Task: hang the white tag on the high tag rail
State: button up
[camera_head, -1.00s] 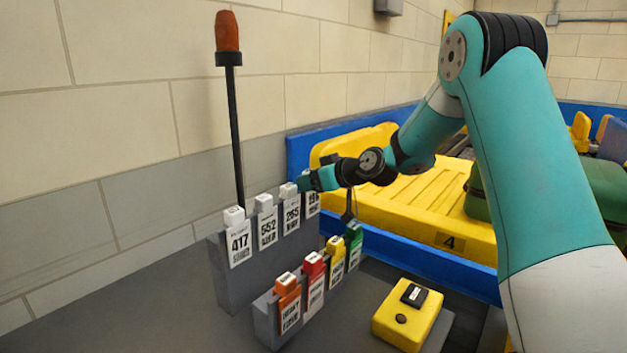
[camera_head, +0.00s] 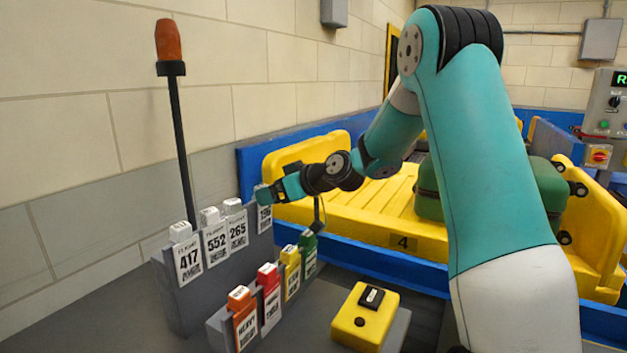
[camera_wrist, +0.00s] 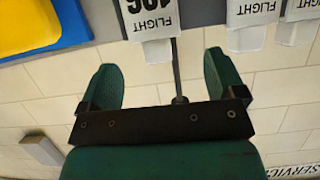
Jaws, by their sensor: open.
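Several white flight tags stand in a row on a taller grey rack (camera_head: 184,305); I cannot tell whether this is the high tag rail. The nearest are 417 (camera_head: 188,262), 552 (camera_head: 216,241) and 265 (camera_head: 238,229). My gripper (camera_head: 264,194) is at the farthest white tag (camera_head: 265,218), whose number is partly hidden. In the wrist view my gripper (camera_wrist: 160,68) is open. The white top of that tag (camera_wrist: 152,27) lies between the fingertips or just beyond them, with a gap on each side. I see no contact.
A lower grey rack (camera_head: 222,335) in front holds coloured tags: orange (camera_head: 243,324), red (camera_head: 270,296), yellow (camera_head: 292,274) and green (camera_head: 309,255). A yellow button box (camera_head: 365,317) stands right of it. A black pole with an orange lamp (camera_head: 168,42) rises behind. A yellow tray (camera_head: 368,215) lies beyond.

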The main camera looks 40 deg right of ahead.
jog(key=b+v, duration=0.1)
jog(key=v, duration=1.2)
jog(key=shift+d+r+b, duration=0.25)
jog(key=shift+r+b, duration=0.15)
jog(key=shift+r, duration=0.05)
jog(key=shift+a, duration=0.1)
jog(key=s+a+f+n+g+y+p, duration=0.15)
jog(key=s+a+g, duration=0.25)
jog(key=a, duration=0.6)
jog(key=s+a+n+g+p, duration=0.1)
jog(key=s+a+g+p, duration=0.2)
jog(key=a, duration=0.8)
jog(key=s+a+g+h, duration=0.1)
jog(key=s+a+g, duration=0.1)
jog(key=s, duration=0.6)
jog(key=s+a+f+g+h+p, duration=0.1)
jog(key=s+a+g, duration=0.2)
jog(key=s, duration=0.6)
jog(key=shift+s+a+f, duration=0.2)
jog(key=shift+s+a, duration=0.05)
jog(key=shift+a, duration=0.25)
jog(key=shift+h, duration=0.25)
